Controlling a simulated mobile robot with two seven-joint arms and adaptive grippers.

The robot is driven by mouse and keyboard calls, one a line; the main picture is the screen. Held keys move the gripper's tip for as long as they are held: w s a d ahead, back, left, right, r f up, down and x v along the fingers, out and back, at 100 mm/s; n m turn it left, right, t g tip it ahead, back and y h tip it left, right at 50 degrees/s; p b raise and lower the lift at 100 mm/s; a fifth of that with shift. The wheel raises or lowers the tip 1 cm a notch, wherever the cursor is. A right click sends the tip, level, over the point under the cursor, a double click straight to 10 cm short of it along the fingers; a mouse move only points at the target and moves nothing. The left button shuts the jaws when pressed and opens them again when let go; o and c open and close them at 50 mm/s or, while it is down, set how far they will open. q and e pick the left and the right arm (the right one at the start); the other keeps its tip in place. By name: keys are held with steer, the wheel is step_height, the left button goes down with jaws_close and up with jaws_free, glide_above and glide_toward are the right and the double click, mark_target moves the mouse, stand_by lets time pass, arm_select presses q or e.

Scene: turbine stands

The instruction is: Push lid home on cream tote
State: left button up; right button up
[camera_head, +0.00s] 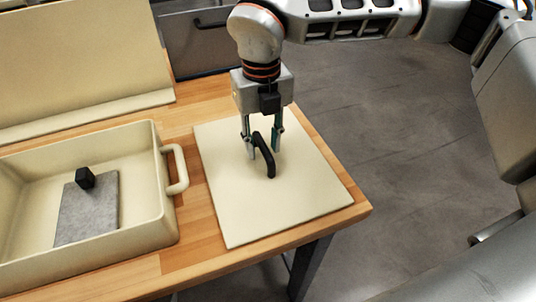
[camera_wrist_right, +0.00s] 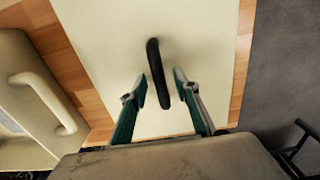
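The cream tote (camera_head: 140,238) stands open on the table at the left. Its side handle (camera_head: 176,168) faces the lid. The flat cream lid (camera_head: 285,212) lies on the table to the right of the tote, apart from it, with a black bar handle (camera_head: 265,155) on top. My right gripper (camera_head: 263,150) points down over the lid, open, with its fingers on either side of the black handle. In the right wrist view the handle (camera_wrist_right: 157,75) stands between the parted fingertips, and gaps show on both sides. My left gripper is not in view.
A grey plate (camera_head: 95,215) with a black block (camera_head: 85,178) lies inside the tote. A cream panel (camera_head: 80,60) stands tilted at the back left. The wooden table (camera_head: 200,250) ends just right of the lid, with open floor (camera_head: 390,150) beyond.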

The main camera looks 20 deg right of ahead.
mark_target(262, 143)
jaws_close()
steer(key=shift+r+p, duration=0.8)
steer(key=shift+r, duration=0.5)
steer(key=shift+r+p, duration=0.5)
steer(key=shift+r, duration=0.4)
steer(key=shift+r+p, duration=1.25)
steer(key=shift+r, duration=0.85)
steer(key=shift+r+p, duration=1.25)
steer(key=shift+r, duration=0.95)
